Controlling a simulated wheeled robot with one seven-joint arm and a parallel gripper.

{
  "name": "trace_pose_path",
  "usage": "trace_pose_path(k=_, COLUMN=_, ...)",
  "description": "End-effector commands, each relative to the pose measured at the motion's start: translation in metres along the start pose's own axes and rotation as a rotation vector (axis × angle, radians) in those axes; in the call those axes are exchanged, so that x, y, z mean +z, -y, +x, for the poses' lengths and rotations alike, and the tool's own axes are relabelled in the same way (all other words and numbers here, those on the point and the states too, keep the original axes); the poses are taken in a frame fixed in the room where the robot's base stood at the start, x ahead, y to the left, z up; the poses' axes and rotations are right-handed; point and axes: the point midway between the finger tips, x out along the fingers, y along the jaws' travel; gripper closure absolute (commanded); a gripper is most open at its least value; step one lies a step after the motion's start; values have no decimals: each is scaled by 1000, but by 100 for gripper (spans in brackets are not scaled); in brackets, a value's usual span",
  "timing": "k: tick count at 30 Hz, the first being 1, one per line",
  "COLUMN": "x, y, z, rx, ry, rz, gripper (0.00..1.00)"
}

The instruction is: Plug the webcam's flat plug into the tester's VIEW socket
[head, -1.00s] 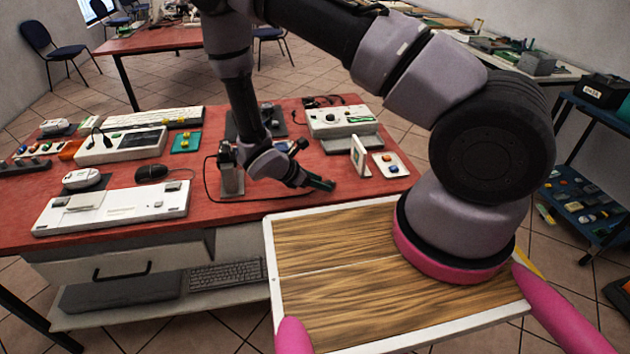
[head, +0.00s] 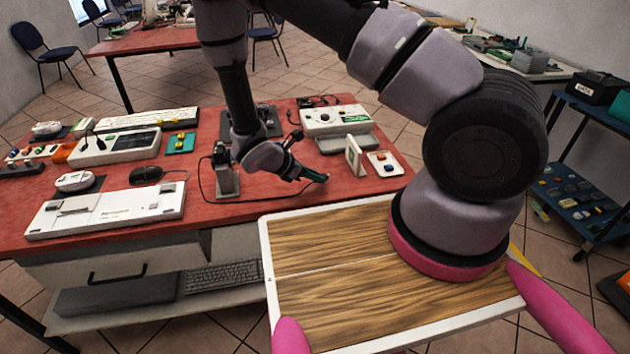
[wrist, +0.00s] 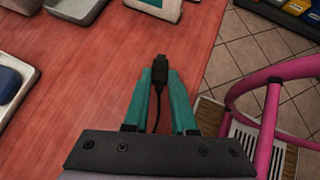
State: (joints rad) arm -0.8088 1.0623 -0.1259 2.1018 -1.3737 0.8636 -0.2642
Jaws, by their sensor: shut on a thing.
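The webcam (head: 221,154) sits on a grey stand (head: 228,182) on the red table, left of my gripper. Its black cable curves over the table toward my gripper (head: 318,178). In the wrist view my gripper (wrist: 159,72) has its teal fingers closed on a small dark plug (wrist: 158,66) at their tips. The cable (wrist: 158,105) runs back between the fingers. The plug is held over the table near its front right edge. A white box with a green display (head: 335,118) stands at the back right and may be the tester. I cannot read a VIEW label.
A white upright panel (head: 354,156) and a white plate with coloured buttons (head: 384,163) stand just right of and beyond my gripper. Bare red table lies around the gripper.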

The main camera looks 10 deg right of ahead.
Motion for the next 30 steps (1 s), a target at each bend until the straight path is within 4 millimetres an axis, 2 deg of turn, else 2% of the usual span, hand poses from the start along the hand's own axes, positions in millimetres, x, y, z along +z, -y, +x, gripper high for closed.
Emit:
trace_pose_path(k=15, x=31, y=0, z=-27, rx=1, ry=0, rz=2, gripper=100)
trace_pose_path(k=26, x=34, y=0, z=-30, rx=0, ry=0, rz=0, gripper=100)
trace_pose_path(k=27, x=34, y=0, z=-30, rx=0, ry=0, rz=0, gripper=91)
trace_pose_path(k=28, x=34, y=0, z=-30, rx=0, ry=0, rz=0, gripper=100)
trace_pose_path(k=30, x=34, y=0, z=-30, rx=0, ry=0, rz=0, gripper=100)
